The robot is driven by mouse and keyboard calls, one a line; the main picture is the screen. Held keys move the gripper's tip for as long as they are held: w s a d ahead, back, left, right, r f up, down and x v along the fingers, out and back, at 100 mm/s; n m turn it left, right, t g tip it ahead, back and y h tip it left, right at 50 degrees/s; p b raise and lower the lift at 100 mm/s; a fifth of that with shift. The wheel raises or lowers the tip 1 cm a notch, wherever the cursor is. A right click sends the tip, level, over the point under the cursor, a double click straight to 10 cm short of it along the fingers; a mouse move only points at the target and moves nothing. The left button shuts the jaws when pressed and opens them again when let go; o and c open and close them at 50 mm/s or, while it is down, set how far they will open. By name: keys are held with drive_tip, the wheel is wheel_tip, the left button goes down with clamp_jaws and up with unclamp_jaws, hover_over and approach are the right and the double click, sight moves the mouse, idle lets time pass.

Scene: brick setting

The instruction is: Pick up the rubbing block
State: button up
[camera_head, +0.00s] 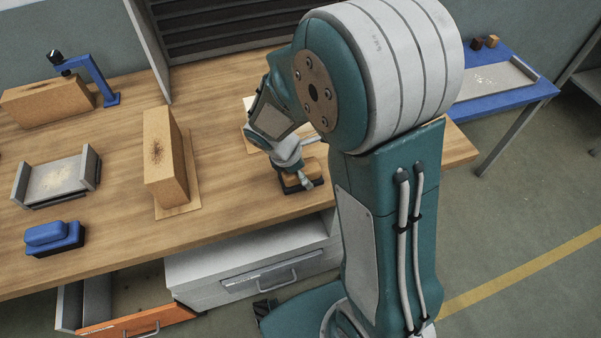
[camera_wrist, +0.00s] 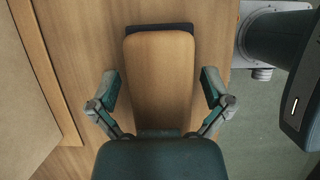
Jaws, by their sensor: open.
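The rubbing block appears to be the wooden-topped block with a dark base (camera_wrist: 160,75), which fills the middle of the wrist view. In the head view the block (camera_head: 291,188) sits near the bench's front edge, partly hidden by my gripper. My gripper (camera_wrist: 160,88) is open over it, with one finger on each side of the block. Gaps show between both fingers and the wooden sides. In the head view my gripper (camera_head: 304,180) is small and partly hidden by my arm.
A large tan brick (camera_head: 160,160) stands on a thin board to the left. Further left are a grey tray (camera_head: 58,178), a blue block with a dark base (camera_head: 54,236), a blue stand (camera_head: 98,82) and another brick (camera_head: 45,102). An orange-fronted drawer (camera_head: 140,326) is open below.

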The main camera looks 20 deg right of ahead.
drive_tip(key=c, duration=1.2)
drive_tip(key=shift+s, duration=0.15)
drive_tip(key=shift+c, duration=0.7)
wheel_tip(320, 180, up, 4)
drive_tip(key=shift+f, duration=0.2)
drive_tip(key=s+r, duration=1)
drive_tip(key=s, duration=0.3)
drive_tip(key=shift+s, duration=0.4)
